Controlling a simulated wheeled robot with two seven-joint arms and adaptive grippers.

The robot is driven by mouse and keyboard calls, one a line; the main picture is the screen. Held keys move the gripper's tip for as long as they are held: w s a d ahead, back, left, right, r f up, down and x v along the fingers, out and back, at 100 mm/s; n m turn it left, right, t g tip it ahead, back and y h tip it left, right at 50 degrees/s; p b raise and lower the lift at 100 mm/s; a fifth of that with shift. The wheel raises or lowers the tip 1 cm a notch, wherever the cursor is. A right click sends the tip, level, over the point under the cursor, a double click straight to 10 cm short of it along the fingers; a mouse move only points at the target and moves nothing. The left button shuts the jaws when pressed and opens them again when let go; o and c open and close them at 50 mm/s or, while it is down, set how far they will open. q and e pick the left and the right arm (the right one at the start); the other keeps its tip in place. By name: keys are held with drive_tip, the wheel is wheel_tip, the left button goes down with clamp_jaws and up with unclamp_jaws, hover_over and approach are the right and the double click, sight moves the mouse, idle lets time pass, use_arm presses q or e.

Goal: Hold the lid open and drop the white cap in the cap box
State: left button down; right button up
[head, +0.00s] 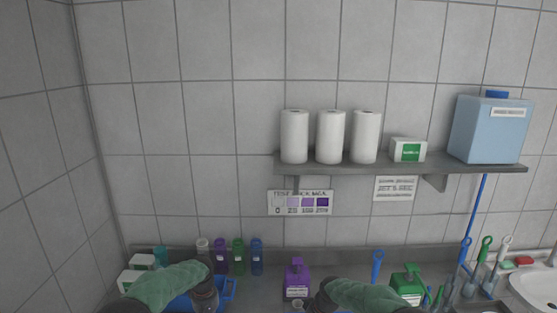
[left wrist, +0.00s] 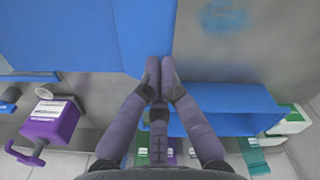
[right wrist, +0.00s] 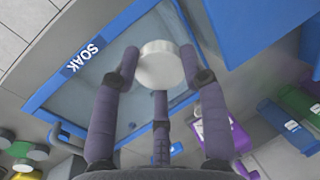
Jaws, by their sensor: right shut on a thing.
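The white cap (right wrist: 160,65) is between the fingertips of my right gripper (right wrist: 163,68), which is shut on it above a blue-rimmed basin marked SOAK (right wrist: 88,52). My left gripper (left wrist: 159,75) has its fingertips together at the edge of a blue panel (left wrist: 145,35), which looks like the lid. I cannot tell whether they touch it. A blue box (left wrist: 225,115), which may be the cap box, lies beside them. In the head view, blue parts (head: 229,291) show around my left gripper (head: 205,292); the box's inside is hidden. My right gripper (head: 318,302) is at the bottom edge.
A purple jug (head: 297,277) stands between my arms. Several bottles (head: 238,257) line the back wall. A green jug (head: 408,283) and brushes (head: 486,250) are at the right, near a sink (head: 538,288). A shelf (head: 400,169) holds paper rolls and a blue canister.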

use_arm(q)
drive_tip(key=shift+f, duration=3.45)
use_arm(e)
drive_tip(key=shift+a, duration=0.15)
drive_tip(key=shift+a+f, duration=0.2)
drive_tip(key=shift+a, duration=1.6)
drive_tip(key=shift+a+f, duration=0.15)
drive_tip(key=shift+a, duration=1.6)
drive_tip(key=shift+a+f, duration=0.2)
drive_tip(key=shift+a, duration=1.6)
drive_tip(key=o, duration=0.7)
drive_tip(key=shift+o, duration=0.2)
drive_tip(key=shift+d, duration=0.1)
drive_tip(key=shift+s+d+r, duration=0.35)
drive_tip(key=shift+d+r, duration=0.3)
drive_tip(key=shift+d, duration=1.15)
drive_tip(key=shift+s+d+r, duration=0.3)
drive_tip(key=shift+d+r, duration=0.35)
drive_tip(key=shift+d, duration=1.15)
drive_tip(key=shift+s+d+r, duration=0.35)
drive_tip(key=shift+d+r, duration=0.3)
drive_tip(key=shift+d, duration=1.15)
